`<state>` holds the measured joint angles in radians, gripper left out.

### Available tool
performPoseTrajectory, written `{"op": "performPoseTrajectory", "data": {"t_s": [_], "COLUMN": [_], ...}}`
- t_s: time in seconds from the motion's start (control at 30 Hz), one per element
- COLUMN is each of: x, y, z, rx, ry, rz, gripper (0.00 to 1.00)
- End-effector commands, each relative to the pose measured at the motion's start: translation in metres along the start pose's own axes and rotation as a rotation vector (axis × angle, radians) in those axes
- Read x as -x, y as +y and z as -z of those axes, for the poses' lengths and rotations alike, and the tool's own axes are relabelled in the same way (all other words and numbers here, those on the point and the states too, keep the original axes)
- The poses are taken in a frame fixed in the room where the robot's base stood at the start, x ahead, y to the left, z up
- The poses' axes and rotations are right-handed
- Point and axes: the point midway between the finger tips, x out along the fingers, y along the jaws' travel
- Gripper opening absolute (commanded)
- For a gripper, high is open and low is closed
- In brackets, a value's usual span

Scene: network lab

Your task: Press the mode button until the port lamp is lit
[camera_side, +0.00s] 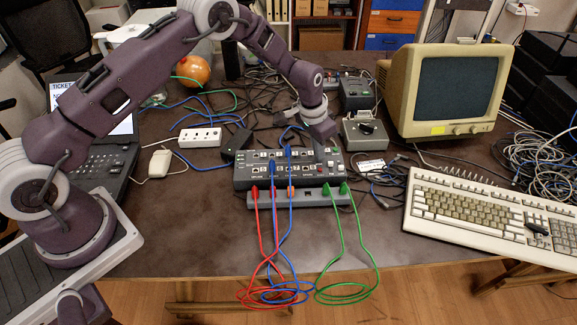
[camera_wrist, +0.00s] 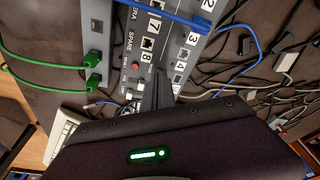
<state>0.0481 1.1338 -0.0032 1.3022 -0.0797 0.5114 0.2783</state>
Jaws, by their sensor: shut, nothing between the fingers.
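A dark grey switch box (camera_side: 242,181) with numbered ports sits on the table in the side view, with red, blue and green cables plugged in along it. My gripper (camera_side: 320,153) is shut and empty, pointing down at the right end of the box. In the wrist view its fingers (camera_wrist: 159,84) cover part of the panel near port 8. I cannot make out a lit port lamp.
Green cables (camera_side: 362,245) and red cables (camera_side: 262,250) loop over the table's front edge. A beige keyboard (camera_side: 490,215) and an old monitor (camera_side: 450,90) stand at the right. A grey box with a knob (camera_side: 366,132) is behind the switch box. Loose cables lie around.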

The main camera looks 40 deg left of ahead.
Motion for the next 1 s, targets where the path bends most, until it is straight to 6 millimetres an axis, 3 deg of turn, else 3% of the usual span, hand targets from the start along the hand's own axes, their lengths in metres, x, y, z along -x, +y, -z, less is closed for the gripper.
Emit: {"op": "performPoseTrajectory", "data": {"t_s": [1.0], "x": [-0.0057], "y": [-0.0001], "z": [-0.0007], "rx": [0.000], "ry": [0.001], "rz": [0.000], "gripper": [0.00]}}
